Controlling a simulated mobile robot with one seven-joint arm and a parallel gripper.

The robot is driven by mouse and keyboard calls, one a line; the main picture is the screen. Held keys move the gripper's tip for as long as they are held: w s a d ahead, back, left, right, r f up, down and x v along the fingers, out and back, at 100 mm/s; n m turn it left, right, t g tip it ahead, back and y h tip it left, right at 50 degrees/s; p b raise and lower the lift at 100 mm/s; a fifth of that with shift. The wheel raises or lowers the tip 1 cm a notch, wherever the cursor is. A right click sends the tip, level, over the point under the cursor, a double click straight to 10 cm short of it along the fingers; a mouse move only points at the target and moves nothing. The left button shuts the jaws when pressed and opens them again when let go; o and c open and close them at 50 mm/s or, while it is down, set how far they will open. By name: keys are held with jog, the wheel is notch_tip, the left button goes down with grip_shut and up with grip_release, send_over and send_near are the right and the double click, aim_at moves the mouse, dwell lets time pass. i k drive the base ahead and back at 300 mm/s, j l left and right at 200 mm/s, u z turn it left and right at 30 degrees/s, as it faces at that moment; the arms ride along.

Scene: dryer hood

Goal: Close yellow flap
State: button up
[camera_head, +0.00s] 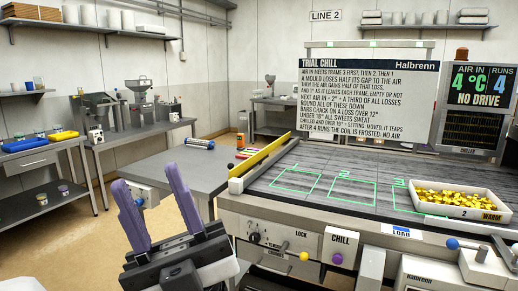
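The yellow flap (262,155) is a long narrow strip along the left edge of the dark work surface (340,180). It stands raised on edge, running from front left to back right. A pale block sits at its near end. My gripper (146,178), with two purple fingers, is in the lower left foreground, pointing up in the picture. Its fingers are apart with nothing between them. It is to the left of the flap and clear of it in the picture.
A white tray (453,211) of gold pieces stands at the right of the surface, beside green numbered outlines. A yellow-knobbed lever (303,256) and a CHILL button (338,258) are on the front panel. A grey side table (178,170) adjoins at left.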

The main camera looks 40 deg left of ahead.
aim_at(235, 172)
jog(key=j, duration=4.3)
jog(key=j+z, duration=0.1)
